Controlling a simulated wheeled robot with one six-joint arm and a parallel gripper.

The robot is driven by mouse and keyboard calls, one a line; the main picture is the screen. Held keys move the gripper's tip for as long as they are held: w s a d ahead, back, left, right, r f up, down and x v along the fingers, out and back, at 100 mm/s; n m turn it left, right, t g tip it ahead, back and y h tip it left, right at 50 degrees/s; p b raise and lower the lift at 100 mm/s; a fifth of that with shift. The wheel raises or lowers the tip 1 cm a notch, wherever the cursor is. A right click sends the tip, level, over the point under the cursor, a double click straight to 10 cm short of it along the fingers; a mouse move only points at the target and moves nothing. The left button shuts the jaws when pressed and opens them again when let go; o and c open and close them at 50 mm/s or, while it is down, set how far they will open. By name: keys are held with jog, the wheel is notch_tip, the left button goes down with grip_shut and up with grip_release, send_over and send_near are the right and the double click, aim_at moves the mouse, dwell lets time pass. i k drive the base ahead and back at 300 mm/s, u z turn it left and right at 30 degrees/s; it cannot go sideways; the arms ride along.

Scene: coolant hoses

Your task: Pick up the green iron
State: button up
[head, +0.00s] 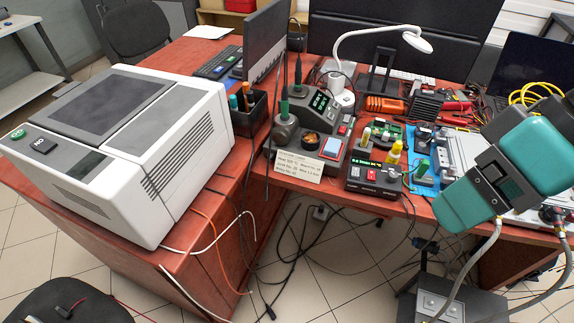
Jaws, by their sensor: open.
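A soldering iron with a green grip (284,108) stands nearly upright in a dark grey holder (284,133) at the left end of the soldering gear, near the desk's front edge. Its tip is hidden in the holder. A second small green-handled tool (424,167) stands over a blue base further right, partly blurred into its surroundings; I cannot tell what it is. My teal arm fills the right side, with hoses hanging from it. My gripper does not show, so I cannot tell where it is relative to the iron.
A big white machine (130,150) stands on the desk at left. Loose cables hang below the desk's front edge.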

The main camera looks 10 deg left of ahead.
aim_at(285, 102)
jog(key=u, duration=1.6)
jog(key=k, duration=0.75)
jog(key=z, duration=0.5)
jog(key=i, duration=1.6)
